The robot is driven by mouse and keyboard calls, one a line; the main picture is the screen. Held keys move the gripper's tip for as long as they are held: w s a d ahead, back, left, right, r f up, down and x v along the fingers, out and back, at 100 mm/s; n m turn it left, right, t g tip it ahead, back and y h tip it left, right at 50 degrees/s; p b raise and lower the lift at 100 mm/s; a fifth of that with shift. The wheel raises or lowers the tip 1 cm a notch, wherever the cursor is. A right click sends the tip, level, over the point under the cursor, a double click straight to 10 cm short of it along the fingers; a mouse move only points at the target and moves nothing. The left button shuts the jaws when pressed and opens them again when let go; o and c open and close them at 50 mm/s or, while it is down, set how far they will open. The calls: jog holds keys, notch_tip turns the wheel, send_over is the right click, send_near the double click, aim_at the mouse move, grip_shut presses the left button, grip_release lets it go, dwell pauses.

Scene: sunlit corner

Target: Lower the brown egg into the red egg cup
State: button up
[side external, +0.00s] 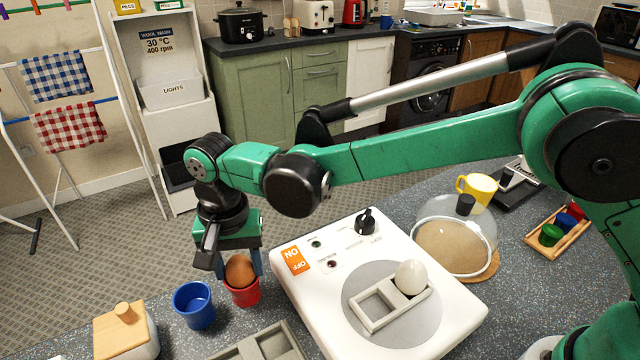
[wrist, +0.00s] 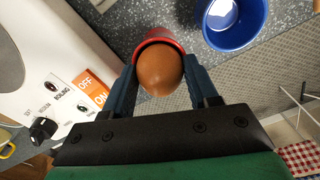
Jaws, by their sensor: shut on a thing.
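The brown egg (side external: 240,270) is between the fingers of my gripper (side external: 238,270), at the mouth of the red egg cup (side external: 244,293). In the wrist view the brown egg (wrist: 160,68) sits between the two blue-grey fingers of my gripper (wrist: 160,72), which are shut on it. The rim of the red egg cup (wrist: 158,36) shows around the far side of the egg there. The egg's lower part is hidden by the cup's rim. I cannot tell whether it rests on the cup's bottom.
A blue cup (side external: 194,306) stands just left of the red one. The white egg cooker (side external: 300,262) is close on the right, with a white egg (side external: 410,277) on its tray. A wooden-lidded pot (side external: 125,330) and a grey tray (side external: 262,345) are in front.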

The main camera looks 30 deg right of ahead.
aim_at(238, 258)
jog(key=o, duration=0.9)
notch_tip(238, 258, up, 5)
jog(key=shift+d+r, duration=0.1)
jog(key=shift+r, duration=0.05)
jog(key=d+r+n+t+y, duration=0.1)
jog(key=d+r+t, duration=0.1)
jog(key=d+r, duration=0.5)
jog(key=s+d+f+n+t, duration=0.1)
jog(key=s+d, duration=0.2)
jog(key=d, duration=0.3)
jog(key=s+d+f+n+t, duration=0.1)
jog(key=s+d+t, duration=0.1)
jog(key=d, duration=0.4)
jog(key=s+d+f+n+t+h, duration=0.1)
jog(key=s+d+t, duration=0.1)
jog(key=s+d, duration=0.2)
jog(key=shift+s+d+f+n, duration=0.1)
jog(key=shift+d+f+n, duration=0.05)
jog(key=shift+d, duration=0.45)
jog(key=shift+s+d+f+n, duration=0.1)
jog(key=shift+d+n, duration=0.05)
jog(key=shift+d, duration=0.4)
